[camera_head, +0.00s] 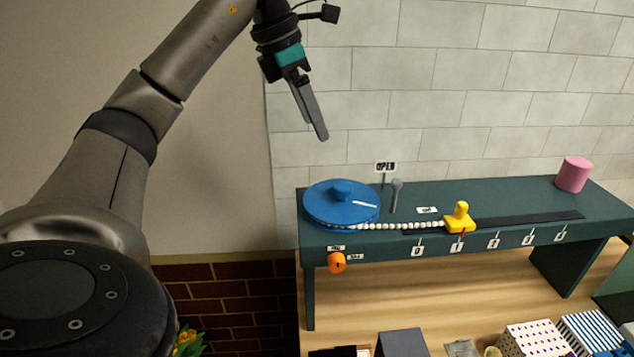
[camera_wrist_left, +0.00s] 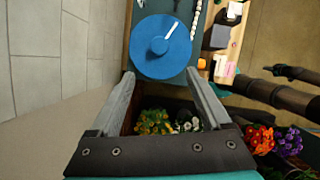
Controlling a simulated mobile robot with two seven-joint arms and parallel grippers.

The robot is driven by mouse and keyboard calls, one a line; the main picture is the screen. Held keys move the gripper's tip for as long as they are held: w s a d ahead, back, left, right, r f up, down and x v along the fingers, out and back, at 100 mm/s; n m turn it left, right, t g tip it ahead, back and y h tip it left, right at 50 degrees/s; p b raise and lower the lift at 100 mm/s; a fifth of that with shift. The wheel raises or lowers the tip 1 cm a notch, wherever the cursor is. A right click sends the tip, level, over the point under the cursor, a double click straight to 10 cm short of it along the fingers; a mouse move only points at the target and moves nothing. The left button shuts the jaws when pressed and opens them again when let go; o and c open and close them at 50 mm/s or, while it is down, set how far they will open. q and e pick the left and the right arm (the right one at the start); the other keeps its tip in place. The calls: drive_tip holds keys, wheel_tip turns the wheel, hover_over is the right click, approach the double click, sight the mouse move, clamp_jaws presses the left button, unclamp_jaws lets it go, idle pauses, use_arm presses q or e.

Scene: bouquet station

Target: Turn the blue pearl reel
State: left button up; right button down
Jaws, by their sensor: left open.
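The blue pearl reel (camera_head: 341,208) is a flat blue disc with a raised middle knob and a white mark, at the left end of the dark teal bench (camera_head: 520,197). A string of white pearls (camera_head: 405,226) runs from it to a yellow slider (camera_head: 460,219) near the label 1. My left gripper (camera_head: 322,137) hangs above the reel, apart from it, pointing down. In the left wrist view its fingers (camera_wrist_left: 163,75) are spread and empty, with the reel (camera_wrist_left: 160,47) beyond the tips. My right gripper is not clearly visible.
An orange knob (camera_head: 337,262) sits on the bench front below the reel. A pink cylinder (camera_head: 574,174) stands at the bench's right end. Patterned boxes (camera_head: 535,340) lie on the wooden surface below. Flowers (camera_wrist_left: 155,122) show under the gripper.

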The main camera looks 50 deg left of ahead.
sight(341, 184)
use_arm(q)
drive_tip(key=shift+n, duration=0.5)
drive_tip(key=x, duration=1.4)
drive_tip(key=shift+w+f, duration=0.3)
drive_tip(key=shift+c, duration=0.3)
clamp_jaws()
drive_tip(key=shift+r, duration=0.1)
